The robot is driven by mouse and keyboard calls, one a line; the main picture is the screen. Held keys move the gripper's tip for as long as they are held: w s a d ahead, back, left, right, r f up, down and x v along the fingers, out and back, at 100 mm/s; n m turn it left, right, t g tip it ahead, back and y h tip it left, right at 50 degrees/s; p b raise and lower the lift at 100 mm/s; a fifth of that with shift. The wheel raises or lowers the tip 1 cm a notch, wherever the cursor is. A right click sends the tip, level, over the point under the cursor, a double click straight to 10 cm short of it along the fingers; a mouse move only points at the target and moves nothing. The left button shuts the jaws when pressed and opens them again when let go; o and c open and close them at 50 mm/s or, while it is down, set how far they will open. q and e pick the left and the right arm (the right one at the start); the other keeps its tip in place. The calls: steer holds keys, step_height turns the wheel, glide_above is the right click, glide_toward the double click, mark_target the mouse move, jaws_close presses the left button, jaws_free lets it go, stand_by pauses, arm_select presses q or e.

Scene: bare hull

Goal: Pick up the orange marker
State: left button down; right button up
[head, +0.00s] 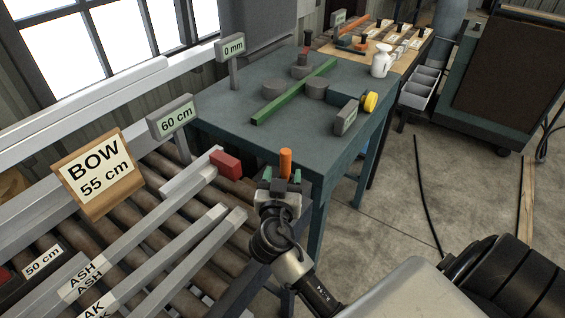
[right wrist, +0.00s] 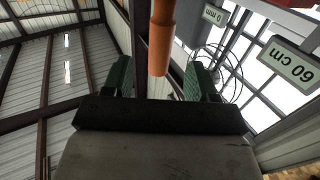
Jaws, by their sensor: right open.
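The orange marker (head: 285,161) stands upright in the head view, near the front corner of the green table. It also shows in the right wrist view (right wrist: 161,38), running down from the top edge to between the fingertips. My right gripper (head: 282,175) is open, with a green-padded finger on each side of the marker's lower end. In the right wrist view the open fingers (right wrist: 161,78) have gaps to the marker on both sides. What the marker rests on is hidden. My left gripper is not in view.
The roller conveyor (head: 140,165) with grey bars lies left of my right arm; a red block (head: 226,165) sits close to the gripper. The green table (head: 222,103) holds a green bar (head: 295,91) and a yellow wheel (head: 370,101). Floor is open at right.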

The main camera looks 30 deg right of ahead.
mark_target(286, 156)
steer(key=shift+x, duration=0.95)
steer(key=p+x, duration=0.2)
steer(key=x, duration=0.3)
steer(key=shift+w, duration=0.1)
steer(key=shift+w+d, duration=0.15)
steer(key=shift+d, duration=0.05)
steer(key=shift+c, duration=0.4)
steer(key=c, duration=0.9)
